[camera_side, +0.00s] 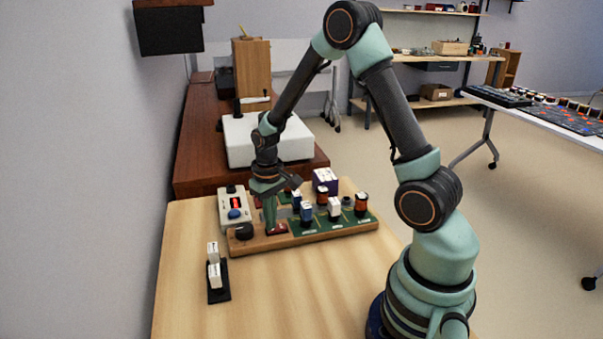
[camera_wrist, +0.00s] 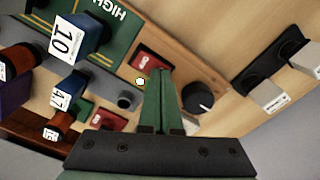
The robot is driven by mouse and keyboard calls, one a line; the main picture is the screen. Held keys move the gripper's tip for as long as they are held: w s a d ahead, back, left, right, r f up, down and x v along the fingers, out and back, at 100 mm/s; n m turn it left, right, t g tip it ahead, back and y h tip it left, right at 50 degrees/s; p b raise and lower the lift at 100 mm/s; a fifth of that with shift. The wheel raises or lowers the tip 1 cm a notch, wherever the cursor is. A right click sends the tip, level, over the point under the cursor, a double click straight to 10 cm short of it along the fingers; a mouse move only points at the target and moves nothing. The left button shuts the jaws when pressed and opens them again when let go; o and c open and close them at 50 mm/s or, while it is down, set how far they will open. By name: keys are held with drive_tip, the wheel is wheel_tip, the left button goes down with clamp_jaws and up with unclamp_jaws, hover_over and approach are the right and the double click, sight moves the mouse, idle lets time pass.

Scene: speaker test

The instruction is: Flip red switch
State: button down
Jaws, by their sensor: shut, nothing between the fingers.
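A red switch (camera_wrist: 146,64) is set in the wooden base board (camera_wrist: 183,57), beside a green panel. In the side view the red switch (camera_side: 281,228) shows at the front edge of the board, partly behind my fingertips. My gripper (camera_wrist: 160,72) is shut and empty, its green fingers pointing down. Its tips are just beside the red switch; I cannot tell whether they touch it. In the side view my gripper (camera_side: 270,229) is low over the board. A second red part (camera_wrist: 109,119) shows further along the board, near my gripper's palm.
A black knob (camera_wrist: 197,97) is close beside my fingers. Several blue, white and orange components, such as a blue block (camera_side: 307,212), stand on the green panel. The front table is clear.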

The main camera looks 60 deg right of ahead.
wheel_tip(320, 180, up, 7)
idle(0.9)
drive_tip(key=s+a+r+n+t, duration=0.1)
drive_tip(key=s+a+r+t, duration=0.1)
drive_tip(key=s+a+r, duration=0.2)
drive_tip(key=s+a+r+n+t, duration=0.2)
drive_tip(key=s+a+r, duration=0.3)
drive_tip(key=r, duration=0.5)
drive_tip(key=shift+s+a+r+t, duration=0.15)
drive_tip(key=shift+a+r+t, duration=0.05)
drive_tip(key=shift+a+t, duration=0.55)
